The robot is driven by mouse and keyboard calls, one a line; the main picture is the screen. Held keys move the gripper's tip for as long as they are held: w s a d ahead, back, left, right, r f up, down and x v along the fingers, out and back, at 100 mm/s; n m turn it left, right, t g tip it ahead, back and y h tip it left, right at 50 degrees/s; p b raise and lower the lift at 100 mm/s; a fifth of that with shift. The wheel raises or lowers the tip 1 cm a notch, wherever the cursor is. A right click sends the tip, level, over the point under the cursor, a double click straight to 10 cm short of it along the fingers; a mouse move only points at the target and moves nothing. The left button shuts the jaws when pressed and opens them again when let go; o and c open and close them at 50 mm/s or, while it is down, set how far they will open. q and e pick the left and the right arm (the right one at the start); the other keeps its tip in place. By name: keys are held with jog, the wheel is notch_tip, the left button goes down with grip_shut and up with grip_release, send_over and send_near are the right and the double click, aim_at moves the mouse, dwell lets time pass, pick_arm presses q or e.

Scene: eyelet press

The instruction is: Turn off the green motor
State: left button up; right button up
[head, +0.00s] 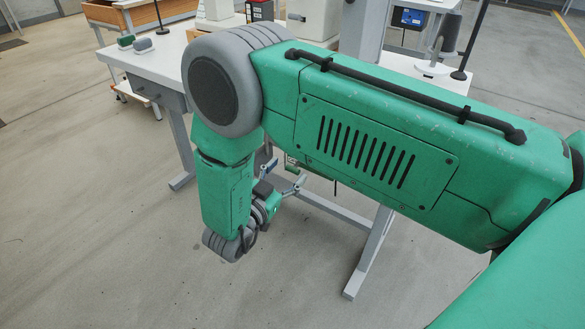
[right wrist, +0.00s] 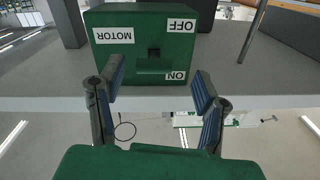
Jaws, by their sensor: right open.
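The green motor switch box (right wrist: 140,68) fills the upper middle of the right wrist view, where it appears upside down. It carries white MOTOR, OFF and ON labels. A dark switch (right wrist: 154,55) sits in the middle of its face; I cannot tell its position. My right gripper (right wrist: 158,80) is open and empty, its two fingers apart in front of the box's ON-labelled end. In the head view the right gripper (head: 287,176) is below the table's front edge, partly hidden behind my own forearm. The box is mostly hidden there. My left gripper is not in view.
The white table (head: 160,62) stands behind my right arm, with grey legs (head: 370,255) and a crossbar. Green and grey small items (head: 142,45) lie at its left end. A blue box (head: 409,17) stands at the back right. Floor in front is clear.

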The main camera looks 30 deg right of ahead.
aim_at(296, 166)
jog(key=x, duration=0.4)
jog(key=shift+s+d+f, duration=0.1)
jog(key=shift+s+f, duration=0.1)
jog(key=shift+s, duration=0.1)
jog(key=shift+d+f, duration=0.1)
jog(key=shift+d, duration=0.3)
jog(key=shift+a, duration=0.3)
jog(key=shift+c, duration=0.8)
jog(key=shift+a, duration=0.35)
jog(key=c, duration=1.1)
jog(key=shift+d, duration=0.15)
jog(key=shift+d+f+b, duration=0.1)
jog(key=shift+f+b, duration=0.05)
jog(key=shift+b, duration=0.55)
jog(key=shift+d+f+t+h+b, duration=0.1)
jog(key=shift+t+h+b, duration=0.2)
jog(key=shift+h+b, duration=0.25)
jog(key=shift+c, duration=0.3)
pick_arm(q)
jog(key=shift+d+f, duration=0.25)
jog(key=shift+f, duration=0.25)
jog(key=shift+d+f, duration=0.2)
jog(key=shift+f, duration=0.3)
